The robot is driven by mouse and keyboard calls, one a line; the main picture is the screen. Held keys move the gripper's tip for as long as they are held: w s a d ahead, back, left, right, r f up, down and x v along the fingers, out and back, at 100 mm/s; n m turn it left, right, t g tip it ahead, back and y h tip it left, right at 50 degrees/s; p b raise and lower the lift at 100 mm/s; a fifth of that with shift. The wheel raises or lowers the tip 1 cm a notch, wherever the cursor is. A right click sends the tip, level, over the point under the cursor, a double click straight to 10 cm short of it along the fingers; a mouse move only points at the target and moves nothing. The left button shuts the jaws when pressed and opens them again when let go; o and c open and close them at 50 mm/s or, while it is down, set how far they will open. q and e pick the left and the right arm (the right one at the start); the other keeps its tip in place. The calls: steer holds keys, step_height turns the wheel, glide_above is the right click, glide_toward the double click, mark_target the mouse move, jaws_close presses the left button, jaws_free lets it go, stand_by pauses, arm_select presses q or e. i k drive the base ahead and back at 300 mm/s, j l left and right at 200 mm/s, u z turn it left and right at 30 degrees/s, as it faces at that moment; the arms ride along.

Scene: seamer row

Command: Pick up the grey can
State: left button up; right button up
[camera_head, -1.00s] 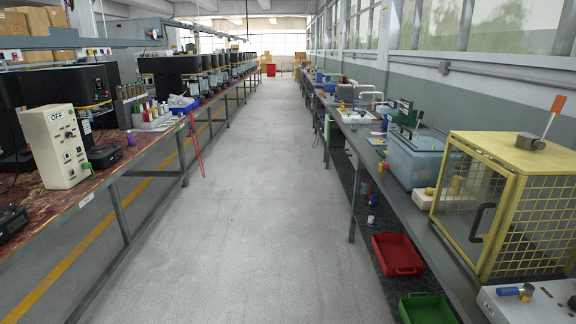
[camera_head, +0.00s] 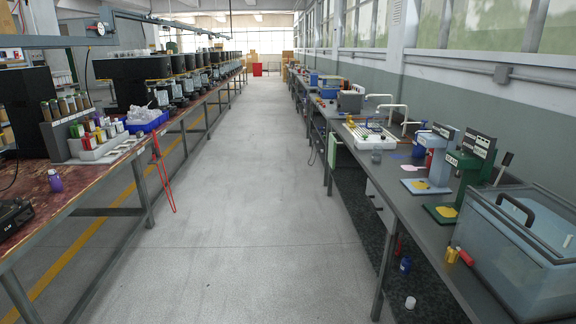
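I cannot pick out a grey can for certain. A small grey object (camera_head: 376,156) stands on the right bench, in front of the white tray, too small to identify. A small pale can-like object (camera_head: 410,303) stands on the dark floor mat under the right bench, and a blue one (camera_head: 405,265) is behind it. Neither of my grippers is in view.
A clear aisle (camera_head: 240,215) runs between the left bench (camera_head: 100,198) and the right bench (camera_head: 412,218). A clear blue bin (camera_head: 510,265) and a green press (camera_head: 470,170) stand on the right bench. Red crossed legs (camera_head: 163,180) stand out from the left bench's edge.

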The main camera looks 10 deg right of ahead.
mark_target(377, 150)
steer(key=i+j+z, duration=0.1)
steer(key=i+z, duration=0.25)
steer(key=i, duration=0.2)
steer(key=i+j+z, duration=0.3)
steer(key=i, duration=0.2)
steer(key=i+j+z, duration=0.35)
steer(key=i, duration=0.15)
steer(key=i+j+z, duration=0.2)
steer(key=i, duration=0.25)
steer(key=i+z, duration=0.25)
steer(key=i, duration=0.2)
steer(key=j, duration=0.1)
